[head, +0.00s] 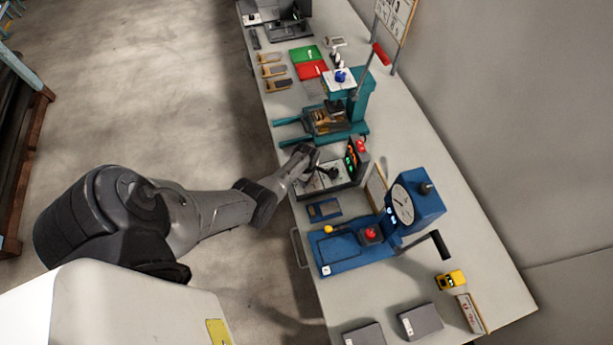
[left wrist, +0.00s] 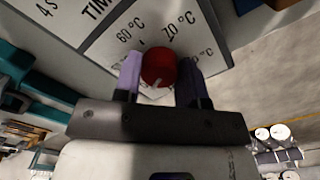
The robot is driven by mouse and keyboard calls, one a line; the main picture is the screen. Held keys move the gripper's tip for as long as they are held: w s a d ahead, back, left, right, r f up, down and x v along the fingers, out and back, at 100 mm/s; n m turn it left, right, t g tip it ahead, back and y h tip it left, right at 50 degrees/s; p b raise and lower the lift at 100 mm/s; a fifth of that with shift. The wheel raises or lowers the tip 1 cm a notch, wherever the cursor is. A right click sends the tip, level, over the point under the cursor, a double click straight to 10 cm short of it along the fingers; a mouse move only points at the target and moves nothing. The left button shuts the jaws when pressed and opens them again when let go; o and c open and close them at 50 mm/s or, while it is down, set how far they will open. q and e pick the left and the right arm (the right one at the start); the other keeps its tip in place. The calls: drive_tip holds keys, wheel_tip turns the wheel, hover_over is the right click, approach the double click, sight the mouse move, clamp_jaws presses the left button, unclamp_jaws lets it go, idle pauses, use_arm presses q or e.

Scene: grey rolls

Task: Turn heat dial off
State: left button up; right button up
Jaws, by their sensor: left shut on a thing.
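The heat dial (left wrist: 159,66) is a round red knob with a pale pointer mark, in the left wrist view. It sits on a white panel (left wrist: 102,52) printed with temperatures, including 60 °C and 70 °C. The mark points down toward my gripper's body; the label there is hidden. My left gripper (left wrist: 160,58) is shut on the dial, one finger on each side of it. In the head view my left gripper (head: 308,160) is at the grey control box (head: 333,187), and the dial is too small to make out. My right gripper is not in view.
A teal press (head: 355,105) stands just beyond the control box. A blue machine (head: 350,252) with a round gauge and a lever stands on the near side. Grey blocks (head: 420,320) and a yellow item (head: 450,279) lie at the near end of the bench (head: 475,235).

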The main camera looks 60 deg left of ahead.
use_arm(q)
drive_tip(key=shift+n, duration=0.4)
drive_tip(key=o, duration=0.9)
drive_tip(key=shift+r+p, duration=0.3)
drive_tip(key=shift+r, duration=0.05)
wheel_tip(320, 180, up, 13)
drive_tip(key=p, duration=0.3)
idle(0.4)
